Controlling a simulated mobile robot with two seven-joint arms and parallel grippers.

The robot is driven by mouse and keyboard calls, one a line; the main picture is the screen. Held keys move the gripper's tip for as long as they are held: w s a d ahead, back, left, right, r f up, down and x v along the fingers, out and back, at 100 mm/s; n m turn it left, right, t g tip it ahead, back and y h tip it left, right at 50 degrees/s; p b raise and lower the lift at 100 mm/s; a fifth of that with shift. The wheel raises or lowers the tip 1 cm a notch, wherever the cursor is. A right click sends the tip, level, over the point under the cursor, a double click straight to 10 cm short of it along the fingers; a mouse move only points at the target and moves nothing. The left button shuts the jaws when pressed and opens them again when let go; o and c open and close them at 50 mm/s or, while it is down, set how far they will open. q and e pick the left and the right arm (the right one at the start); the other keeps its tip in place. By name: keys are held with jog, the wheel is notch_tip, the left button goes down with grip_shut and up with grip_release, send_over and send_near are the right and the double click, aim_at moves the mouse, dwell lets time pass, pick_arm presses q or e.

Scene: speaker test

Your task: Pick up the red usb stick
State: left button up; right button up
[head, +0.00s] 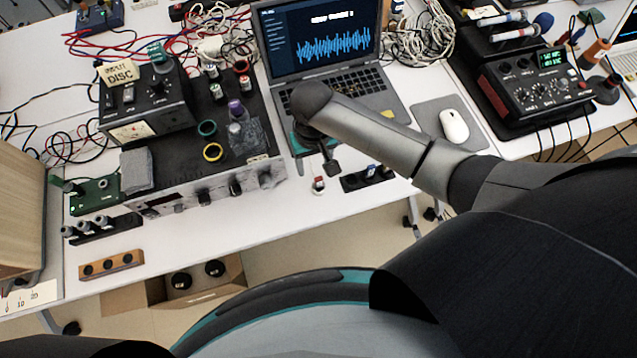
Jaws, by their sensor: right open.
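A small red and white piece (318,185) stands at the table's front edge, just below my right gripper. It may be the red usb stick, but it is too small to be sure. My right gripper (322,166) reaches in from the right and points down over the table in front of the laptop. It is open, its fingers are partly hidden by my own wrist, and I see nothing held in it. The small piece looks apart from the fingers. My left gripper is not in view.
A black holder (367,179) with small sticks lies right of the gripper. An amplifier-like box (170,180) with knobs stands to the left. The laptop (345,85) is behind my wrist, and a white mouse (454,126) is to the right. An open cardboard box (195,285) is below the table.

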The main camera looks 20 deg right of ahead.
aim_at(319, 178)
jog(key=f, duration=0.2)
jog(key=f+b, duration=0.1)
jog(key=f, duration=0.2)
jog(key=shift+s+d+f, duration=0.35)
jog(key=shift+s+d, duration=0.05)
jog(key=shift+f, duration=0.25)
grip_shut()
